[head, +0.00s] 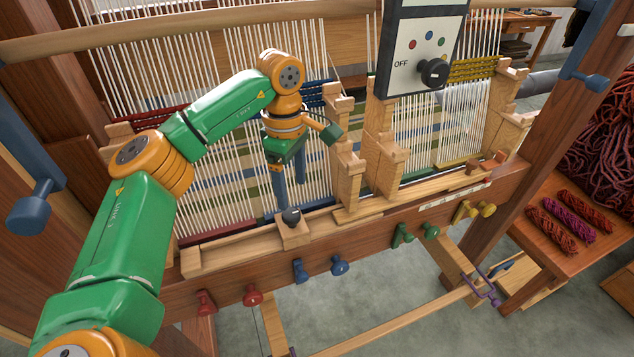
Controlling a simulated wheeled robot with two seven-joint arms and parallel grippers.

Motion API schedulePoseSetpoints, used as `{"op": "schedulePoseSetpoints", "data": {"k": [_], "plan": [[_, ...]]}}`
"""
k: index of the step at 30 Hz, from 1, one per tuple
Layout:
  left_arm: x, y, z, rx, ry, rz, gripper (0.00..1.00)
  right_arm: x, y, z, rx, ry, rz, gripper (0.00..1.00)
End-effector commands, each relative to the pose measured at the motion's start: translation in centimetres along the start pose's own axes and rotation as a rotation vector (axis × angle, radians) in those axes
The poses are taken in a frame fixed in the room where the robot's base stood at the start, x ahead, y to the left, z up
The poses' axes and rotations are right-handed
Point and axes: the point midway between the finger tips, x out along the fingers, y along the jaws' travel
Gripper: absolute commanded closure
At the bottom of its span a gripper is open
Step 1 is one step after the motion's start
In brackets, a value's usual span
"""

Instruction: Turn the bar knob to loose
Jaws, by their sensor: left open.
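A small black knob (291,216) sits on a square wooden block on the front wooden bar (400,192) of the loom. No "loose" mark is readable at it. My left gripper (291,196), with two blue fingers pointing down, is open just above and behind this knob. I cannot tell whether a finger touches the knob. A second, larger black knob (434,72) is on a grey panel (405,50) with an OFF label and several coloured dots. My right gripper is not in view.
Upright wooden posts (348,150) stand on the bar right of my left gripper. White warp threads (235,160) stretch behind it. Red, blue, green and yellow pegs (340,266) stick out of the front beam. Wool skeins (552,228) lie on a table at the right.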

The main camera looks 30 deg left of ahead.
Motion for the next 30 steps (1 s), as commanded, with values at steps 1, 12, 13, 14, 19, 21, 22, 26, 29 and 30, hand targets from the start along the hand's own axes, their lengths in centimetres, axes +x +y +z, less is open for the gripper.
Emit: {"op": "schedulePoseSetpoints", "data": {"k": [1,12,13,14,19,21,22,26,29,30], "plan": [[0.0,-0.1,-0.4,0.001,0.015,0.000,0.22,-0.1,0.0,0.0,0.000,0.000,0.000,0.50],[6.2,-0.1,-0.5,0.002,0.016,-0.002,0.22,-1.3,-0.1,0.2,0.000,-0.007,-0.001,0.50],[6.4,-0.1,-0.5,0.002,0.016,-0.002,0.22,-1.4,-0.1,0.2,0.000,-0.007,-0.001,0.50],[6.6,-0.1,-0.5,0.002,0.016,-0.001,0.22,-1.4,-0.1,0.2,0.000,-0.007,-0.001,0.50],[6.9,-0.1,-0.5,0.002,0.015,0.001,0.22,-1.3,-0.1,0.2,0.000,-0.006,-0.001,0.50],[6.9,-0.1,-0.4,0.002,0.014,0.001,0.24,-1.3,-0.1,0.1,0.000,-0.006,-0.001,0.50],[6.9,-0.1,-0.4,0.002,0.014,0.001,0.32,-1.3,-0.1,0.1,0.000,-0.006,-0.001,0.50],[6.9,-0.1,-0.4,0.002,0.014,0.001,0.68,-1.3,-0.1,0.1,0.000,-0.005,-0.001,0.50],[6.9,-0.1,-0.4,0.002,0.014,0.000,0.95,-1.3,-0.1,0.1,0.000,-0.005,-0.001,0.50],[6.9,-0.1,-0.4,0.002,0.014,0.000,1.00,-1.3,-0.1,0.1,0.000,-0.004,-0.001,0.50]]}}
